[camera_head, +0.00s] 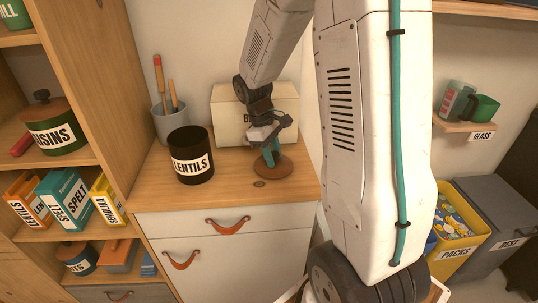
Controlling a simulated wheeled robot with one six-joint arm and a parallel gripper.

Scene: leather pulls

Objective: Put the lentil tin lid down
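The black lentil tin (191,160), labelled "LENTILS", stands upright and without a lid on the wooden counter. The round brown lid (284,168) is to the right of the tin, level, at or just above the counter top; I cannot tell if it touches. My gripper (269,157) points down over the lid, with its teal fingers close together at the lid's middle. It looks shut on the lid's knob, which the fingers hide.
A cream box (229,110) stands behind my gripper, and a grey pot (168,124) with wooden-handled utensils stands behind the tin. The counter's front (220,195) is clear.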

